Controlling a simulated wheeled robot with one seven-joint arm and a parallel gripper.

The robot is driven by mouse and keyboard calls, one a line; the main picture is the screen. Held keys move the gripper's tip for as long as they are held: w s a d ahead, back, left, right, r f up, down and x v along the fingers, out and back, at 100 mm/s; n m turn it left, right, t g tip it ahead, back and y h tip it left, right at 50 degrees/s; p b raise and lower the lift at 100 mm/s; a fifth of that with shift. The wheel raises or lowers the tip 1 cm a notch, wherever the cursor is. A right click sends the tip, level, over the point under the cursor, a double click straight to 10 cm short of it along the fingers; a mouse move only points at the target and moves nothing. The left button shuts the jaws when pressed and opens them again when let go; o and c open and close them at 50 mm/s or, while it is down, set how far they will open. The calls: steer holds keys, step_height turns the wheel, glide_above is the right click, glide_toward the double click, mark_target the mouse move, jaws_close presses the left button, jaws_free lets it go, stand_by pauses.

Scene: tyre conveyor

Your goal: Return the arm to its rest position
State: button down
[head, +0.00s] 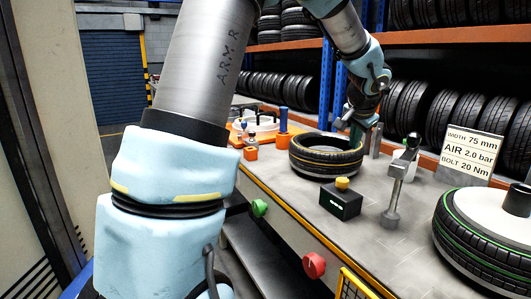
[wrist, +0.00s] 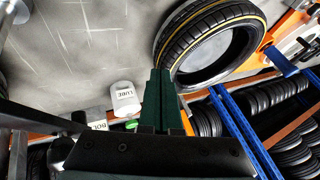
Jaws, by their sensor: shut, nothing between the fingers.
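My arm (head: 200,70) reaches from the front left of the head view over the conveyor bench. My gripper (head: 357,132) points down at the far side of a black tyre with a yellow line (head: 325,157), and partly overlaps its rim in the picture; I cannot tell whether they touch. In the wrist view the green fingers of my gripper (wrist: 161,75) are together with nothing between them. The yellow-lined tyre (wrist: 185,50) lies beside them to the upper right.
A black box with a yellow button (head: 341,200), a grey metal post (head: 394,190) and a green-lined tyre (head: 480,245) stand on the bench. A sign (head: 466,150) stands behind. A white can (wrist: 124,99) is left of the fingers. Tyre racks (head: 450,35) line the back.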

steer(key=s+a+f+n+g+y, duration=0.1)
steer(key=s+a+f+n, duration=0.15)
steer(key=a, duration=0.75)
steer(key=s+a+f+n+g+y, duration=0.15)
steer(key=s+a+f, duration=0.25)
steer(key=a, duration=0.5)
steer(key=s+a+f+n+g, duration=0.1)
steer(key=s+a+f+n, duration=0.1)
steer(key=s+a, duration=0.4)
steer(key=s+a+f+n+g, duration=0.1)
steer(key=s+a+f+n, duration=0.2)
steer(key=s+a, duration=0.3)
steer(key=shift+s+a+f+n+g+h, duration=0.2)
steer(key=shift+n+g+h, duration=0.2)
steer(key=shift+n, duration=0.3)
